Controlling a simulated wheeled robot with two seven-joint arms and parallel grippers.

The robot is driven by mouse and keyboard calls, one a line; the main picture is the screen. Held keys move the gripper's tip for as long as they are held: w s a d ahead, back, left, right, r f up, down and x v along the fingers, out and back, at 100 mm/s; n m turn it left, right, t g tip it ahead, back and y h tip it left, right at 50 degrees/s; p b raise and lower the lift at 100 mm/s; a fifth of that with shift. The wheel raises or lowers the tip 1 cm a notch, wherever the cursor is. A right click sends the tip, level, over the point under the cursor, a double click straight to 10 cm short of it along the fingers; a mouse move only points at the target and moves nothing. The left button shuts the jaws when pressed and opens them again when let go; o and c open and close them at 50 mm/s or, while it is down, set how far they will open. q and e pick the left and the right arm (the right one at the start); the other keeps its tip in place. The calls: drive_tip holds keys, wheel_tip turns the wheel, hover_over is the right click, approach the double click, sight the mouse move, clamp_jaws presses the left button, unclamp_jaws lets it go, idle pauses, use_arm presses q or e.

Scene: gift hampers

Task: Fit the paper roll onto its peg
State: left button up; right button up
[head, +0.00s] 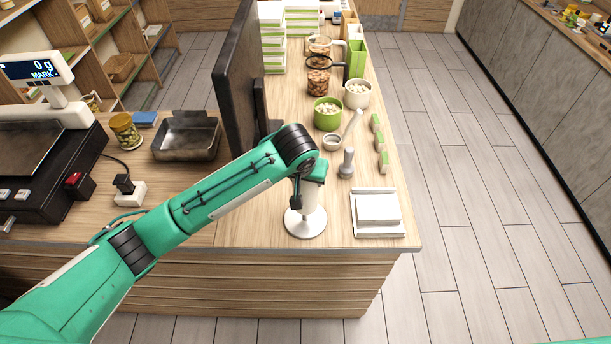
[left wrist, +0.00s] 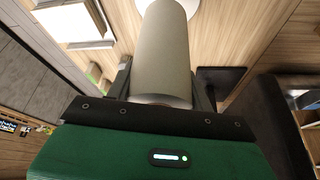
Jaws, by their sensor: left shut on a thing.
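The paper roll (head: 315,198) is a pale upright cylinder on the counter's near end. My left gripper (head: 309,187) is shut on it from above, with a dark finger beside it. In the left wrist view, the grey-looking roll (left wrist: 162,55) stands between the two fingers (left wrist: 163,88). A round white base (head: 305,226) lies on the counter directly below the roll. The peg itself is hidden, and I cannot tell whether the roll is around it or just above it. My right gripper is not in view.
A white stack of paper (head: 378,208) lies right of the base. A grey pestle-like object (head: 346,163) and a green bowl (head: 327,114) stand behind. A tall dark screen (head: 240,75) rises at the back left.

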use_arm(q)
drive_tip(key=shift+f, duration=2.3)
idle(5.7)
